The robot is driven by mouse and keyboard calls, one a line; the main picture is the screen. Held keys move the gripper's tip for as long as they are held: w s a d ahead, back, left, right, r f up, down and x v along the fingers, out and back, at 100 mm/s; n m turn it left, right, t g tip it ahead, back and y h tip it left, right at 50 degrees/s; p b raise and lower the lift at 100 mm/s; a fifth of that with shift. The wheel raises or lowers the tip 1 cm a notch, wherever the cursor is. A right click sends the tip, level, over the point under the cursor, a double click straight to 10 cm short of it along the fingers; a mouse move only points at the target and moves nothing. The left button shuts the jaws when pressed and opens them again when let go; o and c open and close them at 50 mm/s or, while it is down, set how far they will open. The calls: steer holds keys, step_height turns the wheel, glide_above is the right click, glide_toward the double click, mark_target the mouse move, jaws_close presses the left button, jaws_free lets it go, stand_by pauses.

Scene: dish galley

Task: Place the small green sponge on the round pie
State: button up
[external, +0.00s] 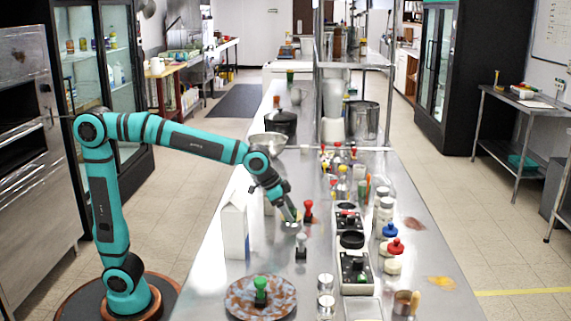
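My gripper (291,214) points down over the steel counter, right of the white carton. A small greenish patch shows at its fingertips, with a pale, shiny thing just below; both are too small to identify, and I cannot tell whether the fingers are shut on anything. A round, mottled brown-and-grey disc (239,300), which may be the pie, lies at the near left of the counter. A green, knob-topped piece (260,291) stands upright on it, well apart from my gripper. I cannot make out a sponge with certainty.
A red-knobbed piece (308,211) and a grey-knobbed piece (301,247) stand close to my gripper. Black-topped devices (355,270), jars and bottles crowd the right. A metal bowl (268,144) is behind.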

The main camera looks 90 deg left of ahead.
steer(key=shift+r, duration=0.1)
steer(key=v, duration=1.2)
steer(key=s+d+r+t, duration=0.1)
steer(key=s+r+t, duration=0.1)
steer(key=s, duration=0.7)
steer(key=s+d+r+t, duration=0.1)
steer(key=s+r+t, duration=0.2)
steer(key=s, duration=0.6)
steer(key=s+d+r+t, duration=0.1)
steer(key=s+r+t, duration=0.1)
steer(key=s+t, duration=0.4)
steer(key=s, duration=0.3)
steer(key=shift+r, duration=0.15)
